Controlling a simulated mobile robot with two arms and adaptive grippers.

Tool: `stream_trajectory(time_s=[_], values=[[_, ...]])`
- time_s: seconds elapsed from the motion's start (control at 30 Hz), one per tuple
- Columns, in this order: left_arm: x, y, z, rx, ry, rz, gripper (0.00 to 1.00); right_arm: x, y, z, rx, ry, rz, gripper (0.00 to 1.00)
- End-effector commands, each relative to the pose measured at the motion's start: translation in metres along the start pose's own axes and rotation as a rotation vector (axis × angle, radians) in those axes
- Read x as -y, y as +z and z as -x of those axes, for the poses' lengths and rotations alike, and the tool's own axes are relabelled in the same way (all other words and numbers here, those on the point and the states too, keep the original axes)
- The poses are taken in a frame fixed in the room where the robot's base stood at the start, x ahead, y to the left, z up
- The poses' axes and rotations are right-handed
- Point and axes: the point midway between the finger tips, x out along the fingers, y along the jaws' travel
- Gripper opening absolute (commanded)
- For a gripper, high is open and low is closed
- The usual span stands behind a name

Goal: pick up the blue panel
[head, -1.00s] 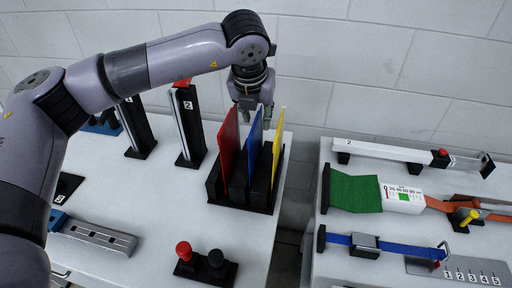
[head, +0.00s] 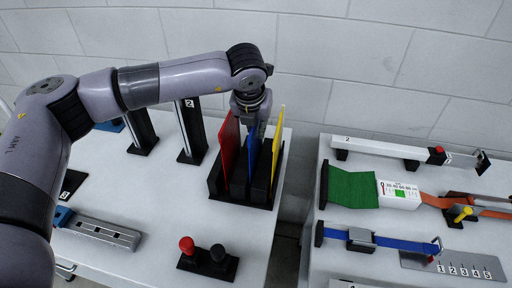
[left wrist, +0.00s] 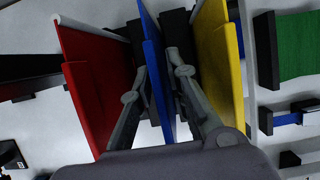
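The blue panel (head: 253,148) stands upright in a black slotted rack (head: 262,205), between a red panel (head: 229,146) and a yellow panel (head: 278,137). My left gripper (head: 252,112) points down at its upper edge. In the left wrist view, the blue panel (left wrist: 153,75) passes between the two fingers of my left gripper (left wrist: 155,45). The fingers look apart, one on each side of it, and I see no clear grip. The red panel (left wrist: 95,80) and the yellow panel (left wrist: 222,60) lie outside the fingers. My right gripper is not in view.
Black posts (head: 190,130) stand left of the rack. A base with red and black knobs (head: 208,262) sits in front. A second table to the right, across a gap, carries a green strip (head: 352,188) and a blue strap (head: 400,246). A wall is behind.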

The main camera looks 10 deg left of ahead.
Motion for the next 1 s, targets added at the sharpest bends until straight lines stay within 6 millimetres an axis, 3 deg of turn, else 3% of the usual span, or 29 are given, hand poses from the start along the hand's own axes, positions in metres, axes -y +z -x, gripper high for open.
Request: stream_trajectory(time_s=[0.2,0.8,1.0], values=[[0.0,0.0,0.0,0.0,0.0,0.0,0.0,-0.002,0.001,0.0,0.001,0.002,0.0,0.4],[0.0,0.001,0.001,0.001,0.0,0.0,0.0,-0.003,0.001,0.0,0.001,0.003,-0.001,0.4],[0.0,0.005,0.011,0.003,-0.001,0.001,0.0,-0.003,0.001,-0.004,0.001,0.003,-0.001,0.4]])
